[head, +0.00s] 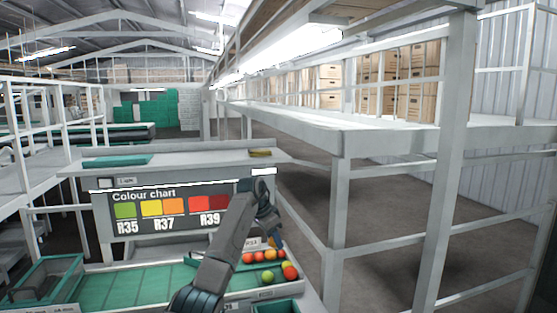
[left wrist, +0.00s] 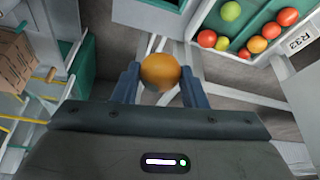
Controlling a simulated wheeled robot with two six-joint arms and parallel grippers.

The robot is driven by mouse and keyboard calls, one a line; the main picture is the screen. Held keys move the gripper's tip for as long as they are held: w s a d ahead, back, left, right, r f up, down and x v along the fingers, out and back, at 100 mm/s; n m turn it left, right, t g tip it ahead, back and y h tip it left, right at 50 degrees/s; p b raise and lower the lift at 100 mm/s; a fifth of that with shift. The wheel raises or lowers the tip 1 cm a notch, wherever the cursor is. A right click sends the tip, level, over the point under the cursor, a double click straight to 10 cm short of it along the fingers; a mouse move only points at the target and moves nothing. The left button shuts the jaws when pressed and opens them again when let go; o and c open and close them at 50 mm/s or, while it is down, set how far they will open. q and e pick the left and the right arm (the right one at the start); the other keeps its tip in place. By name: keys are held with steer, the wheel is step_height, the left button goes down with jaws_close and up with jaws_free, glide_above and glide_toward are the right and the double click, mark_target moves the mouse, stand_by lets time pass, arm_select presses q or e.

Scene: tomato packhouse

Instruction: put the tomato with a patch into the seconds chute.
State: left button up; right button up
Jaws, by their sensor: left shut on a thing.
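My left gripper (left wrist: 160,82) is shut on an orange tomato (left wrist: 160,71), which sits between the two blue fingers in the left wrist view. I cannot make out a distinct patch on its visible side. In the head view my left gripper (head: 276,241) points down near the board's right end, and the held tomato is mostly hidden there. I cannot tell for sure which opening is the seconds chute. My right gripper is not in view.
A green-lined tray (left wrist: 202,22) labelled R33 holds several red, orange and green tomatoes. A colour chart board (head: 165,215) stands behind the green bench (head: 150,285). A green bin (head: 275,308) is at the front. White racking (head: 338,205) stands on the right.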

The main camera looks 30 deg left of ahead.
arm_select(q)
step_height(320, 180, up, 27)
steer(key=w+m+p, duration=0.1)
steer(key=w+p, duration=0.1)
steer(key=p, duration=0.3)
steer(key=f+b, duration=0.7)
steer(key=f, duration=1.3)
steer(key=f+b, duration=0.7)
steer(key=f, duration=1.4)
steer(key=f+b, duration=0.7)
steer(key=f, duration=1.4)
steer(key=shift+s+d+f, duration=0.1)
steer(key=shift+s+d, duration=0.1)
steer(key=shift+d, duration=0.1)
steer(key=shift+f+b, duration=0.6)
steer(key=shift+f, duration=0.3)
steer(key=shift+f+b, duration=0.45)
steer(key=shift+f, duration=0.2)
